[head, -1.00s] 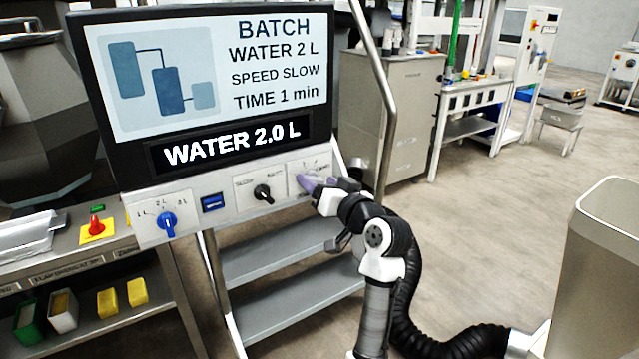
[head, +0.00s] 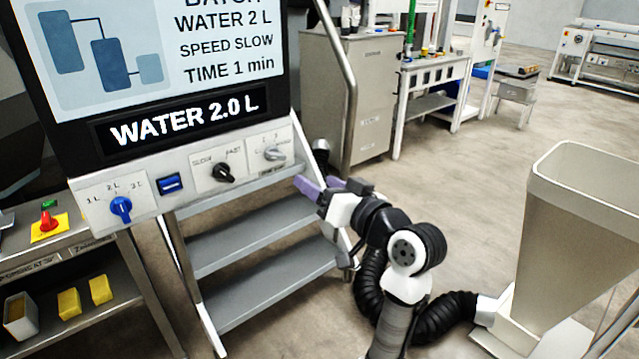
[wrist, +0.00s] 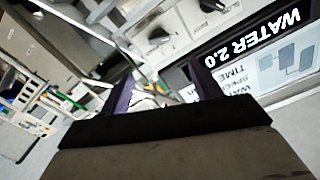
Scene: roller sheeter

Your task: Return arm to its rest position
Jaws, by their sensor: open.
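My gripper (head: 318,187) has purple fingers and is open, with nothing seen between them. In the head view it is just right of and below the grey timer knob (head: 274,153), apart from the panel, in front of the step rack. In the wrist view my gripper (wrist: 160,90) shows its two purple fingers spread, with the panel knobs and the screen beyond. The control panel (head: 245,155) carries a blue knob (head: 121,207) pointing near 2 L and a black speed knob (head: 223,172). The screen (head: 180,118) reads WATER 2.0 L.
Grey steps (head: 262,283) stand under the panel beside a metal handrail (head: 350,90). A tall beige hopper (head: 575,240) stands at the right. A bench with a red button (head: 48,219) is at the left. Open floor lies behind my arm.

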